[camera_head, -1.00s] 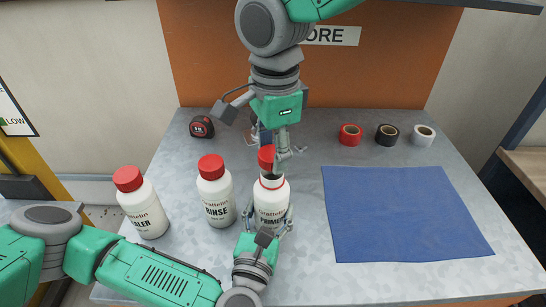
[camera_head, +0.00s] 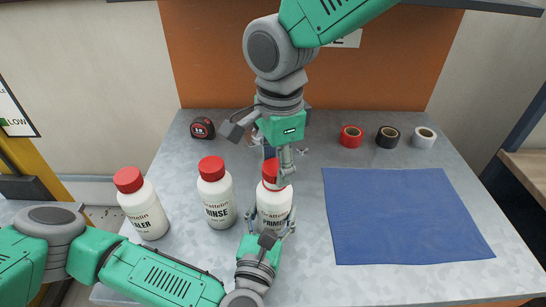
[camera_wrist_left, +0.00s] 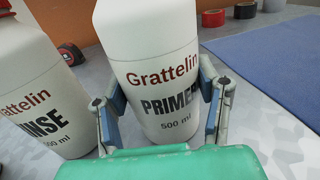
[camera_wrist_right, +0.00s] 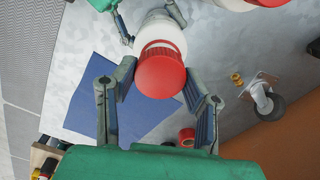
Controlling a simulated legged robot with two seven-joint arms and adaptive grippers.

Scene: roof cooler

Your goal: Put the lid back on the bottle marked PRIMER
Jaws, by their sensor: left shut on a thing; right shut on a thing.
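The white PRIMER bottle (camera_head: 272,208) stands upright on the grey worktop, right of the RINSE bottle. My left gripper (camera_head: 270,228) is shut around its lower body; the left wrist view shows a finger on each side of the PRIMER label (camera_wrist_left: 166,104). The red lid (camera_head: 271,172) is at the top of the bottle, partly hidden by my right gripper (camera_head: 279,165). In the right wrist view the lid (camera_wrist_right: 160,72) lies between the two fingers, over the bottle's shoulder (camera_wrist_right: 160,35). My right gripper is shut on the lid. Whether the thread is engaged cannot be seen.
The RINSE bottle (camera_head: 216,197) and another red-lidded bottle (camera_head: 141,206) stand to the left. A blue mat (camera_head: 400,215) lies to the right. Tape rolls (camera_head: 387,136) and a tape measure (camera_head: 202,128) are at the back. A caster (camera_wrist_right: 262,98) lies behind the bottle.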

